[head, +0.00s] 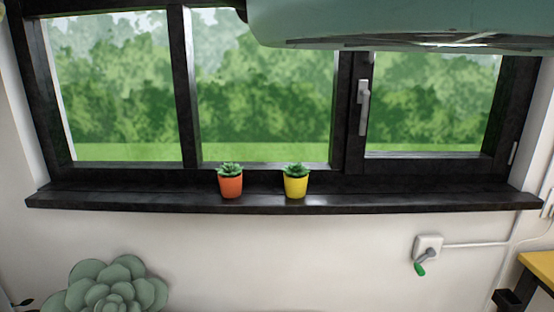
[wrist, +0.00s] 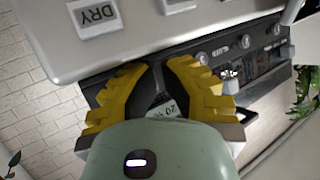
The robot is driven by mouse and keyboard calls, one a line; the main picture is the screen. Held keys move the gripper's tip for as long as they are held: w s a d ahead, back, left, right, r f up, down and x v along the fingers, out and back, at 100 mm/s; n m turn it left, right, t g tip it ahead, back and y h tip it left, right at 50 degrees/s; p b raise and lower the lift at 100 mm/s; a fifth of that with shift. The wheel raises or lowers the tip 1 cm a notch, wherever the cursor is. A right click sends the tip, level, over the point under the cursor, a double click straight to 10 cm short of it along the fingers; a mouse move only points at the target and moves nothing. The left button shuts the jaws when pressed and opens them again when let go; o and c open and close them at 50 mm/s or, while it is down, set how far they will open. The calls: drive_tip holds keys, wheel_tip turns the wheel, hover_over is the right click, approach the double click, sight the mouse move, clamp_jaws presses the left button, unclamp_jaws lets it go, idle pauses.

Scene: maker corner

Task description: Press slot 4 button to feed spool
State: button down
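My gripper (wrist: 160,76) shows in the wrist view with two yellow ridged fingers. The fingertips are apart, with nothing visibly held between them. Behind and beyond them runs a dark panel (wrist: 187,49) with several round, light-rimmed fittings in a row, one of them a round fitting (wrist: 203,57) right of the fingers. I cannot tell which fitting is the slot 4 button, and no slot number is readable. Whether the fingers touch the panel is unclear. The head view does not show the panel or the fingers.
A pale casing (wrist: 130,40) with a "DRY" label (wrist: 96,17) borders the panel. A plant (wrist: 305,90) is at right. In the head view, an orange pot (head: 231,187) and a yellow pot (head: 296,187) stand on the dark sill (head: 130,200); a yellow tabletop (head: 540,267) is at right.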

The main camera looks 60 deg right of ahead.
drive_tip(key=shift+w+a+r+p, duration=0.15)
drive_tip(key=shift+w+a+p, duration=0.1)
drive_tip(key=shift+p, duration=0.05)
drive_tip(key=shift+w, duration=0.1)
drive_tip(key=shift+w+a, duration=0.1)
idle(0.4)
drive_tip(key=shift+s+d+p, duration=0.2)
drive_tip(key=shift+s+p, duration=0.2)
drive_tip(key=shift+p, duration=0.3)
drive_tip(key=shift+s+d, duration=0.1)
drive_tip(key=shift+s, duration=0.05)
